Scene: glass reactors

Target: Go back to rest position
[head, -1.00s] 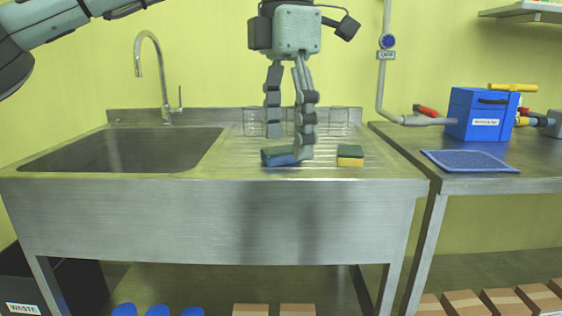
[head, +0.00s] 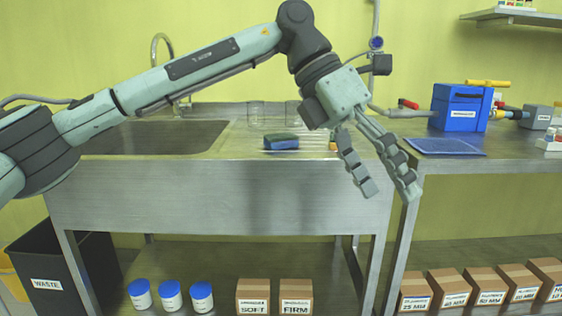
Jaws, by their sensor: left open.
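My left gripper (head: 388,194) is open and empty. It hangs in front of the sink unit's front edge, fingers pointing down and to the right. My left arm comes in from the left and crosses above the sink (head: 155,137). A blue sponge with a dark green top (head: 281,142) lies on the ribbed drainboard, apart from the gripper. A yellow sponge (head: 333,146) lies to its right, mostly hidden behind my gripper. My right gripper is not in view.
A side bench at right holds a blue box (head: 459,108) and a blue mat (head: 444,146). Clear beakers (head: 256,114) stand at the back of the drainboard. Below are blue-lidded jars (head: 171,296), cardboard boxes (head: 253,296) and a black waste bin (head: 62,262).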

